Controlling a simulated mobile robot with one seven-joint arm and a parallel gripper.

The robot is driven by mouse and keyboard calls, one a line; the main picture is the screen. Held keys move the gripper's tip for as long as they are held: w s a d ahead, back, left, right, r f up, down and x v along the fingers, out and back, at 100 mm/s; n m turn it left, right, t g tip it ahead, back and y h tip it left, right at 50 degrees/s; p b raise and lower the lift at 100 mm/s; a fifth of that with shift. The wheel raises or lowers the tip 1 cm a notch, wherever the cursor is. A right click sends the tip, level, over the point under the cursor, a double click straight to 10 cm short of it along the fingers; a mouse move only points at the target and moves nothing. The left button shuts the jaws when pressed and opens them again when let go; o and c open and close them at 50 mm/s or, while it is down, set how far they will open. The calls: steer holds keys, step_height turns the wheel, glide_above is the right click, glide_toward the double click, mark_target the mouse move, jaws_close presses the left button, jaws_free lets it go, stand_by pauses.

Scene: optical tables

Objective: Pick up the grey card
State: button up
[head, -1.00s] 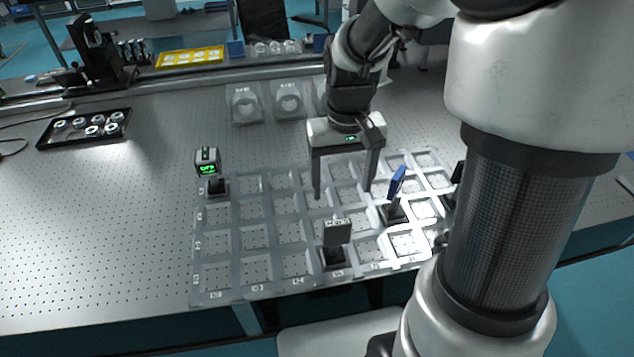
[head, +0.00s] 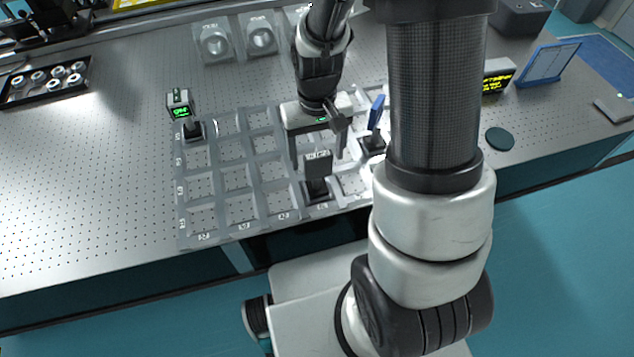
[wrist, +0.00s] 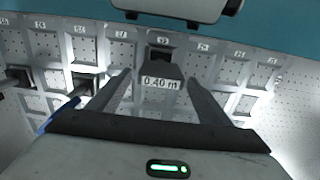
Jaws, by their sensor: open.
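The grey card (head: 318,163) stands upright on a dark base in the front row of the clear grid tray (head: 237,177). In the wrist view the card (wrist: 161,70) shows a "0.40 m" label along its edge. My gripper (head: 316,166) is open and empty, pointing down over the tray, close behind the card in the head view. In the wrist view the card lies between the lines of the two fingers (wrist: 158,78), near their tips. I cannot tell whether the card is inside the jaws, and no contact shows.
A blue plate on a mount (head: 376,113) stands just right of my gripper, partly behind my arm. A small device with a green display (head: 180,108) stands at the tray's back left. A black tray of round parts (head: 45,82) lies far left. Several left cells are empty.

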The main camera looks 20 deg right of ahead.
jaws_close()
steer(key=shift+r, duration=0.2)
